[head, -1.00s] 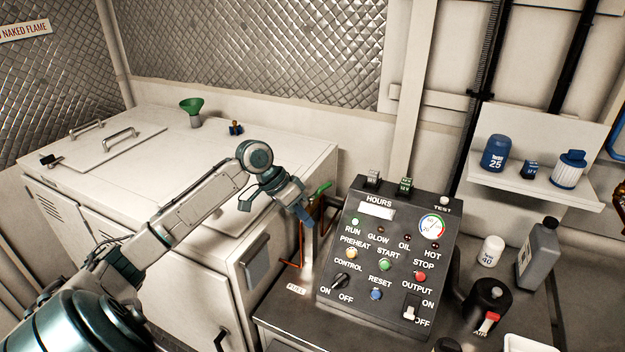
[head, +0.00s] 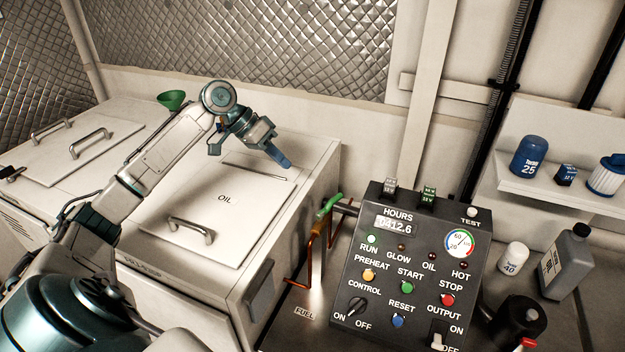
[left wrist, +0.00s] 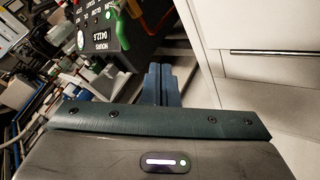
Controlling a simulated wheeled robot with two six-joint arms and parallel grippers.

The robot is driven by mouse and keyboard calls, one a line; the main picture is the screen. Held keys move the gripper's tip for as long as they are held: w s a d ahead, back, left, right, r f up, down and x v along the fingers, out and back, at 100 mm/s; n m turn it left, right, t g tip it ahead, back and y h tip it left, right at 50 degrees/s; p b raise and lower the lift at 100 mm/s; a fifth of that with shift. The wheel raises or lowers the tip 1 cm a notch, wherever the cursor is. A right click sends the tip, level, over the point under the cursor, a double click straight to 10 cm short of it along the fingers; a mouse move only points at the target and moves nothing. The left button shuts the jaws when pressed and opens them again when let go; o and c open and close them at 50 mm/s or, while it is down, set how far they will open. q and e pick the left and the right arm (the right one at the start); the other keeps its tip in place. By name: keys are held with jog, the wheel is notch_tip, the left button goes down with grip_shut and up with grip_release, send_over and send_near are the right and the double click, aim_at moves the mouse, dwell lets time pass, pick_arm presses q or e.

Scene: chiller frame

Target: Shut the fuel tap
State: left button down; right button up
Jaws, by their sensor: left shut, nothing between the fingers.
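The fuel tap (head: 328,205) has a green handle on a copper pipe, between the white cabinet and the left side of the control panel. The handle slants up to the right in the head view. Its green handle shows at the top edge of the left wrist view (left wrist: 131,8). A "FUEL" label (head: 304,313) lies on the bench below it. My left gripper (head: 284,161) is shut and empty, above the cabinet top, up and left of the tap and apart from it. Its closed blue fingers show in the left wrist view (left wrist: 160,84). My right gripper is out of view.
The control panel (head: 412,265) stands right of the tap, with a lit green RUN lamp and HOURS reading 0412.6. The white cabinet (head: 300,150) has an OIL hatch (head: 222,215) and a green funnel (head: 171,100). Bottles and a shelf are at the right.

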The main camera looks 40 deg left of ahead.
aim_at(330, 205)
pick_arm(q)
jog(key=w+d+f+p, duration=0.2)
jog(key=d+f+p, duration=0.4)
jog(key=d, duration=0.4)
jog(key=shift+w+f+p, duration=0.15)
jog(key=shift+p, duration=0.55)
